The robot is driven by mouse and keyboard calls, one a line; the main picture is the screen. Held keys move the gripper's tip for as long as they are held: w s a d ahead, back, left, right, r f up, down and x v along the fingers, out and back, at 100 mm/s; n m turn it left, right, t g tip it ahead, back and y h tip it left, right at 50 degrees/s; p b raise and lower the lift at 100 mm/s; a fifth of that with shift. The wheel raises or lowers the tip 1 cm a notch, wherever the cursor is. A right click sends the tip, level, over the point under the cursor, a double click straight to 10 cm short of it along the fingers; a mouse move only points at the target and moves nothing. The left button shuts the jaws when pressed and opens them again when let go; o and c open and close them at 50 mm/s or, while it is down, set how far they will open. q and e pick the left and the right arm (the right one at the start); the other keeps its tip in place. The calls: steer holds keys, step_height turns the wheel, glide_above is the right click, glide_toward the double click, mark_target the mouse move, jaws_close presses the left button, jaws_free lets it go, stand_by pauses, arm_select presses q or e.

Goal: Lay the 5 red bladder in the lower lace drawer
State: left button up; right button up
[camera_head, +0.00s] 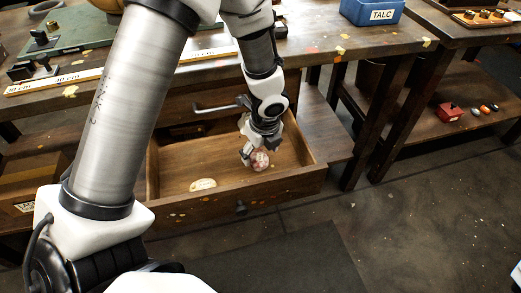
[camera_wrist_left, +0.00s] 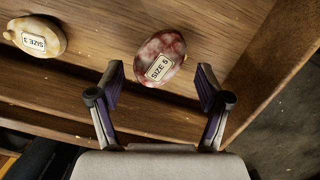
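The red bladder (camera_wrist_left: 160,58) is a mottled red and white oval with a "SIZE 5" label. It lies on the floor of the open lower drawer (camera_head: 285,185), and in the head view it (camera_head: 260,160) shows beside my left fingertips. My left gripper (camera_head: 252,150) is inside the drawer, pointing down. In the left wrist view its fingers (camera_wrist_left: 158,85) are spread apart, with the bladder just beyond and between the tips, not gripped. A cream bladder (camera_wrist_left: 36,36) labelled "SIZE 3" lies to the left in the drawer, also in the head view (camera_head: 203,185). My right gripper is out of view.
A closed upper drawer handle (camera_head: 215,106) sits behind the open drawer. The workbench top (camera_head: 330,42) is above, with a blue TALC bin (camera_head: 372,11). A red object (camera_head: 448,112) and small balls rest on the right lower shelf. Floor in front is clear.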

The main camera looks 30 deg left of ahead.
mark_target(264, 164)
arm_select(q)
steer(key=shift+r, duration=0.15)
step_height(264, 164, up, 13)
steer(key=d+p, duration=0.1)
steer(key=p, duration=0.6)
steer(key=shift+s+d, duration=0.4)
steer(key=shift+s, duration=0.05)
